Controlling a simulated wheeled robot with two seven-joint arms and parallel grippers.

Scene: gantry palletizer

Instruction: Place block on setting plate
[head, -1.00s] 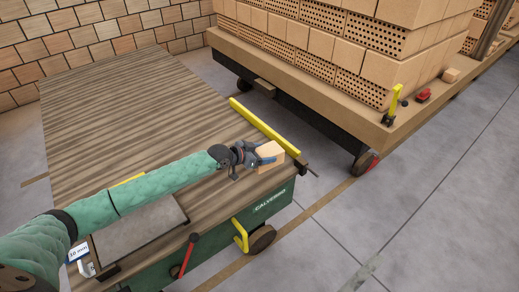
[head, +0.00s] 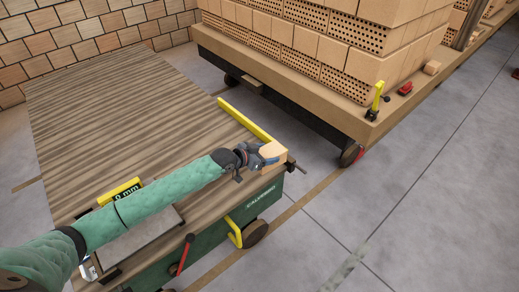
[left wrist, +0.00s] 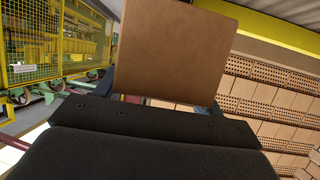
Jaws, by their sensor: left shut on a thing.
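My left gripper (head: 266,160) is shut on a tan block (head: 274,151) near the right front corner of the wooden-topped table. I cannot tell whether the block touches the tabletop. In the left wrist view the block (left wrist: 172,50) fills the upper middle, and the fingers are mostly hidden behind it. A flat grey plate (head: 148,250), possibly the setting plate, lies at the table's near left, partly hidden by my left arm. My right gripper is not in view.
The table (head: 110,110) has a broad clear top. A yellow bar (head: 245,119) runs along its right edge, and a yellow block marked "mm" (head: 121,191) stands by the plate. A pallet cart (head: 300,90) stacked with bricks stands beyond a floor gap. A red-handled lever (head: 183,255) is in front.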

